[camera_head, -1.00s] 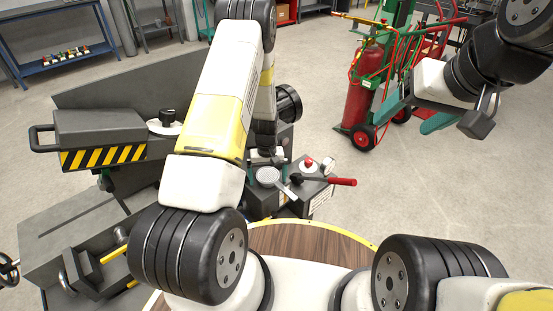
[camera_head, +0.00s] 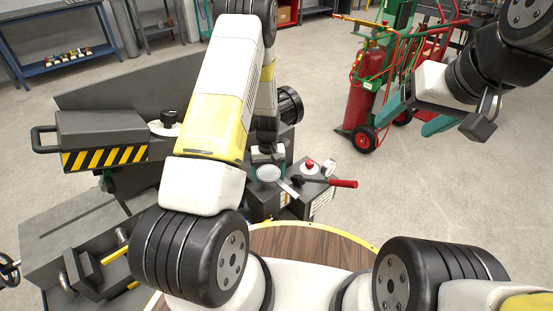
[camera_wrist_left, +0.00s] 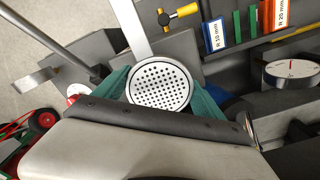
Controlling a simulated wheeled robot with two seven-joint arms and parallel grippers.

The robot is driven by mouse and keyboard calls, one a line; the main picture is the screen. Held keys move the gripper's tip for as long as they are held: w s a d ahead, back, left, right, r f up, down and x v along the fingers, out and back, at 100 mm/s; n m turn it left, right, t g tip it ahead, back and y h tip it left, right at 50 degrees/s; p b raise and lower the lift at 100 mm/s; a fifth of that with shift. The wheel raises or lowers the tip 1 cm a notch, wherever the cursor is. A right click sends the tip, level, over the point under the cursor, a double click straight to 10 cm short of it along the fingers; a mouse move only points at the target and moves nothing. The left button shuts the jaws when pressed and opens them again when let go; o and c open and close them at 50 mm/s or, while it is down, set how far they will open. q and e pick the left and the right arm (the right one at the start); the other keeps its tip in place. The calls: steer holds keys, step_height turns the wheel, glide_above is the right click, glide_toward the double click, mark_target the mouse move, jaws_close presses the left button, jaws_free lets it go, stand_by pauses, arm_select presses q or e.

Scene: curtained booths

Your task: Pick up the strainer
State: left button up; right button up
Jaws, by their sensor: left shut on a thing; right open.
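The strainer (camera_head: 268,173) is a round, light metal disc with a flat handle pointing down and right, at the machine beside my base. In the left wrist view its perforated face (camera_wrist_left: 160,87) shows clearly, with the handle running up out of the picture. My left gripper (camera_head: 268,167) is shut on it, with teal fingers on both sides of the round head. The strainer's underside is hidden, so I cannot tell whether it is clear of the machine. My right gripper (camera_head: 418,114) is open and empty, out to the right above the floor.
A red-handled lever (camera_head: 340,183) and a red knob (camera_head: 310,164) sit right of the strainer. A grey machine with a striped block (camera_head: 104,158) fills the left. A red cylinder on a cart (camera_head: 363,100) stands beyond. A dial (camera_wrist_left: 291,69) shows right in the wrist view.

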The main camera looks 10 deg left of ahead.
arm_select(q)
steer(key=shift+w+r, duration=0.1)
steer(key=shift+r, duration=0.8)
steer(key=s+d+r, duration=0.1)
steer(key=s+r, duration=0.1)
steer(key=s, duration=0.6)
steer(key=s+d+r, duration=0.1)
steer(key=s+r, duration=0.1)
steer(key=s, duration=0.6)
steer(key=shift+d, duration=0.4)
steer(key=shift+r, duration=0.1)
